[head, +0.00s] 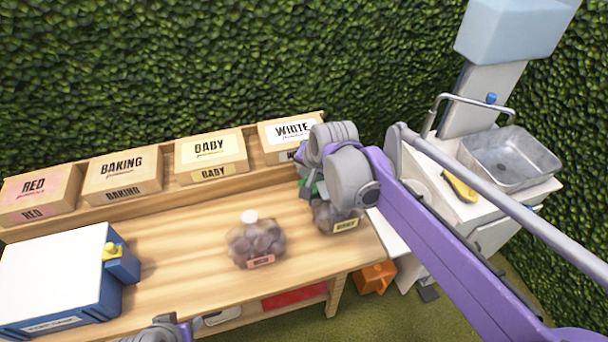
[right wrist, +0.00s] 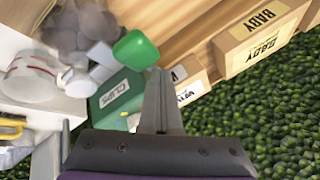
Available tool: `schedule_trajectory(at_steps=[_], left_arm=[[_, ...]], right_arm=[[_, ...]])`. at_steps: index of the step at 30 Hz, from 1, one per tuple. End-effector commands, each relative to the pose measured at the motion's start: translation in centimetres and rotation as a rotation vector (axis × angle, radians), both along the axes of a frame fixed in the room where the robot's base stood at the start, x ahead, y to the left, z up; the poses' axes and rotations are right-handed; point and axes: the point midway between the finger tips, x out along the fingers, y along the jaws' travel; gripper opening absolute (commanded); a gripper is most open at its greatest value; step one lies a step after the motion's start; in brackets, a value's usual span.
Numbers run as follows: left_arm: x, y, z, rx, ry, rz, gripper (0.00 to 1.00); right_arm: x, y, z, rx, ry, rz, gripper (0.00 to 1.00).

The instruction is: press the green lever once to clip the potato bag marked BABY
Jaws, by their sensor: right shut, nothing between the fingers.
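The clipper is a green box (right wrist: 112,92) marked CLIPS, with a green lever (right wrist: 136,50) ending in a rounded knob. In the head view my arm mostly hides it; a bit of green (head: 321,188) shows. A potato bag (head: 326,216) with a yellow label stands beside it, partly behind my arm; its lettering is too small to read surely. A bag also shows blurred in the right wrist view (right wrist: 72,30). My right gripper (right wrist: 158,78) is shut and empty, its fingertips close beside the lever knob; contact is unclear. My left arm's end (head: 170,330) shows at the bottom edge, fingers not clear.
Another potato bag (head: 256,246) with a pinkish label stands mid-bench. Crates marked RED (head: 40,195), BAKING (head: 122,177), BABY (head: 210,156) and WHITE (head: 285,137) line the back shelf. A blue-and-white machine (head: 60,275) stands left. A metal sink (head: 508,158) is at right.

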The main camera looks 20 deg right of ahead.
Motion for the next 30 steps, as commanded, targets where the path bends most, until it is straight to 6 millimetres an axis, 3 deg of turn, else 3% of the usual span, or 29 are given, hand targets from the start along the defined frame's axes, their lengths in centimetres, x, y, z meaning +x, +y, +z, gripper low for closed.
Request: schedule_trajectory(at_steps=[30], left_arm=[[-0.13, 0.00, -0.66, 0.000, 0.003, 0.000, 0.50]], right_arm=[[-0.29, 0.00, -1.09, 0.001, 0.001, 0.000, 0.00]])
